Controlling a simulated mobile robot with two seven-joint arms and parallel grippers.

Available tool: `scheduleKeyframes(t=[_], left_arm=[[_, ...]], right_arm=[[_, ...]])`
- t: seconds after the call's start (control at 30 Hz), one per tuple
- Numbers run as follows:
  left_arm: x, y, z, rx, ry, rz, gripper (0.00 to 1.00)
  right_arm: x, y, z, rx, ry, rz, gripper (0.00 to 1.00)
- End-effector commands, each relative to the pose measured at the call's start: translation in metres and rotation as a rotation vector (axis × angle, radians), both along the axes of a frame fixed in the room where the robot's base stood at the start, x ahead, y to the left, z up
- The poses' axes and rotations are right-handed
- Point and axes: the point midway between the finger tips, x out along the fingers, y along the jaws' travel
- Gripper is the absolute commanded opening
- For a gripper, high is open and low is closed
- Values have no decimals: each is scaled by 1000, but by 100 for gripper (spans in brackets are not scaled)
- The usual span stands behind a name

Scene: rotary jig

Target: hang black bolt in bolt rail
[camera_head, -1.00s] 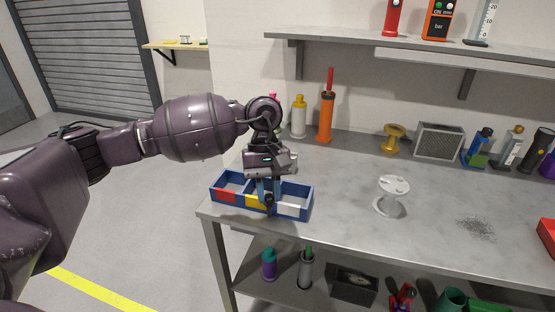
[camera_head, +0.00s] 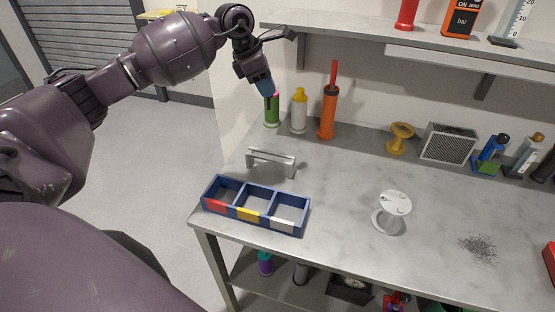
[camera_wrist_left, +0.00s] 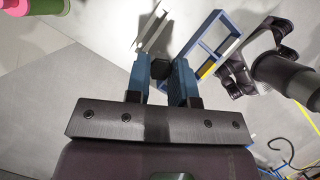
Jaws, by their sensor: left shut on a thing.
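My left gripper (camera_head: 264,90) is raised above the back left of the workbench. In the left wrist view, its blue fingers (camera_wrist_left: 161,82) are shut on the black bolt (camera_wrist_left: 160,67), whose dark head shows between the tips. In the head view the bolt (camera_head: 269,102) is a small dark shape below the fingers, in front of a green bottle. The bolt rail (camera_head: 271,157), a low light grey bracket, stands on the bench behind the blue tray. The rail also shows in the left wrist view (camera_wrist_left: 152,27), beyond the fingertips. The bolt is apart from the rail.
The blue tray (camera_head: 240,205) has three compartments marked red, yellow and white, which look empty. A white round stand (camera_head: 394,205) is to its right. A green bottle (camera_head: 271,112), white bottle (camera_head: 299,112) and orange tube (camera_head: 327,115) line the wall. The bench middle is clear.

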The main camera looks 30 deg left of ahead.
Motion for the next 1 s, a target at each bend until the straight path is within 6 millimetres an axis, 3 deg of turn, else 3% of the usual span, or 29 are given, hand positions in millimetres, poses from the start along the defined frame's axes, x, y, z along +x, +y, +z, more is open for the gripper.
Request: scheduleKeyframes(t=[0.13,0.23,0.8,1.0], left_arm=[[2,4,0,0,0,53,0],[2,5,-12,0,3,61,0],[2,4,-131,-2,3,58,0],[2,4,-152,-1,1,57,0]], right_arm=[[-1,0,1,1,2,-1,100],[-1,0,2,1,1,-1,100],[1,0,9,0,-4,-1,100],[1,0,10,1,-5,0,100]])
